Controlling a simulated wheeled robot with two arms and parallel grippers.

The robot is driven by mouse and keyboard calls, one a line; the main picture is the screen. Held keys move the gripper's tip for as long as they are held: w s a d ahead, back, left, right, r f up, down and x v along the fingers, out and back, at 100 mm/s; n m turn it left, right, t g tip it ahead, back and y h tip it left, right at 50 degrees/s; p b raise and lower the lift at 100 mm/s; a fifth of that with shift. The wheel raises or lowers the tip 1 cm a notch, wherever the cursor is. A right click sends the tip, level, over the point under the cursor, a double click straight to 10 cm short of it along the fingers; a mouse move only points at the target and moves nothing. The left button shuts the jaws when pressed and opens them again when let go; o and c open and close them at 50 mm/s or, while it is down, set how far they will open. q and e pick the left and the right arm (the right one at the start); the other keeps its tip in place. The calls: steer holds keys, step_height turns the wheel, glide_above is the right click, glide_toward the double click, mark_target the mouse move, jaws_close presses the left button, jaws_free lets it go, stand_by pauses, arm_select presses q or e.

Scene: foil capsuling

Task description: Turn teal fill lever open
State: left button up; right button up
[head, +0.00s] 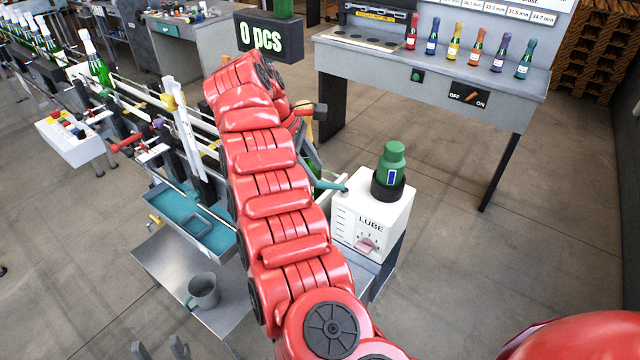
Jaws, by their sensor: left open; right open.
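The teal fill lever (330,185) sticks out at the upper left corner of the white LUBE box (372,212). Its left end runs close to my red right arm, which hides part of that area. My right arm rises through the middle of the view and bends down near its far end. My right gripper (313,155) is grey, mostly hidden behind the arm, and open close above the lever; I cannot tell whether it touches it. My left gripper (160,350) shows only its grey fingertips at the bottom edge, open and empty, well away from the lever.
A green bottle-shaped container (391,165) stands on the LUBE box. A grey mug (204,291) sits on the metal table (165,262), below a teal tray (188,215). A bottle conveyor runs along the left. A bench (430,70) with small coloured bottles stands behind. Floor at right is clear.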

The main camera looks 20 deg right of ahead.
mark_target(323, 183)
steer(key=shift+p+x, duration=0.45)
steer(key=shift+x, duration=1.55)
jaws_close()
